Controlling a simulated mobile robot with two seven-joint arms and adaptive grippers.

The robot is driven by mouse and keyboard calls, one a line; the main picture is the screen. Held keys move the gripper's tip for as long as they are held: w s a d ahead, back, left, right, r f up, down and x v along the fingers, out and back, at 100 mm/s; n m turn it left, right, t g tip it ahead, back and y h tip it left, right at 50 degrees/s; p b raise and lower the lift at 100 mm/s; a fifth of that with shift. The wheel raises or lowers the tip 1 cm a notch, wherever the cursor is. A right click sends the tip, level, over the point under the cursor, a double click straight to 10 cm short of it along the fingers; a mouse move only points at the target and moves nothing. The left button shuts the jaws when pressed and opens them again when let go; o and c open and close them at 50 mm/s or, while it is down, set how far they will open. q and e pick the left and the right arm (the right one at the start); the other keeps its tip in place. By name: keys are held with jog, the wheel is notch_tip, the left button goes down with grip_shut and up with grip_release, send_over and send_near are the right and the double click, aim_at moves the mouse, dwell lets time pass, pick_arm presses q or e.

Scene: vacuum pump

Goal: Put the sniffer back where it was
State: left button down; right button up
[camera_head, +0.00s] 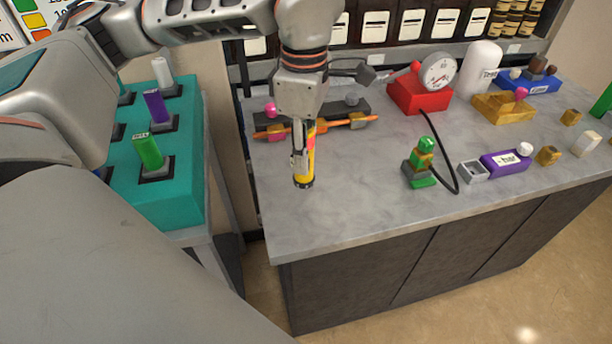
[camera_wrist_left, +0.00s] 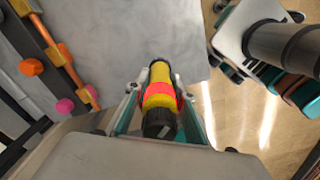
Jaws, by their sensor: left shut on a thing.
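The sniffer appears to be the yellow cylinder (camera_head: 304,168) with a red-orange band and black ends. My left gripper (camera_head: 302,158) is shut on it. The sniffer hangs roughly upright, lower end down, over the left part of the grey countertop (camera_head: 350,215). I cannot tell its exact height above the top. In the left wrist view the sniffer (camera_wrist_left: 160,98) sits between the two fingers of my left gripper (camera_wrist_left: 161,90), with a black end toward the camera. A dark rack with an orange bar (camera_head: 350,121) stands behind it. My right gripper is not in view.
A teal block (camera_head: 185,205) with upright coloured handles stands at left, across a gap. A red gauge base (camera_head: 418,95), a green fitting (camera_head: 424,150) with a black hose, and a purple part (camera_head: 503,163) stand to the right. The countertop's front middle is clear.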

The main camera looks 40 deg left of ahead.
pick_arm(q)
notch_tip(320, 180, down, 2)
jog(key=shift+f, duration=0.1)
notch_tip(320, 180, down, 3)
jog(key=shift+f+b, duration=0.15)
jog(key=shift+b, duration=0.2)
jog(key=shift+f, duration=0.25)
jog(key=shift+f, duration=0.1)
jog(key=c, duration=1.7)
grip_release()
